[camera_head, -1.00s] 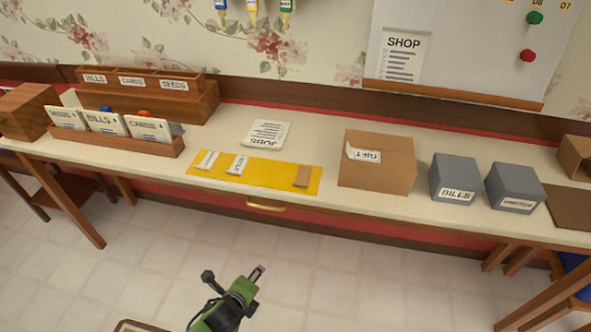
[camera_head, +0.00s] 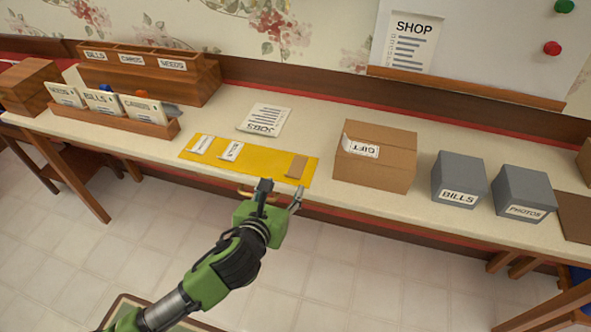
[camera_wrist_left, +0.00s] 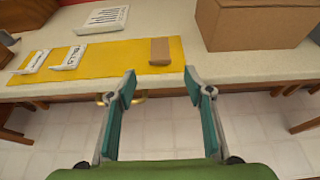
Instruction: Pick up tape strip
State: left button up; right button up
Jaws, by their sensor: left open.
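The tape strip (camera_head: 298,167) looks like a small brown piece lying flat at the right end of a yellow mat (camera_head: 268,163) on the table. It also shows in the left wrist view (camera_wrist_left: 159,52), ahead of the fingers. My left gripper (camera_head: 281,192) is open and empty, just off the front edge of the table, near and slightly left of the strip. In the left wrist view its two teal-padded fingers (camera_wrist_left: 163,88) stand apart with floor between them. My right gripper is not in view.
Two white labelled slips (camera_head: 231,151) lie on the mat's left part. A cardboard gift box (camera_head: 376,165) stands close right of the mat, with grey boxes (camera_head: 458,180) further right. A jobs pad (camera_head: 264,119) lies behind. A drawer handle (camera_wrist_left: 112,99) sits below the table edge.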

aim_at(292, 177)
pick_arm(q)
jog(key=shift+x, duration=3.3)
jog(key=c, duration=0.8)
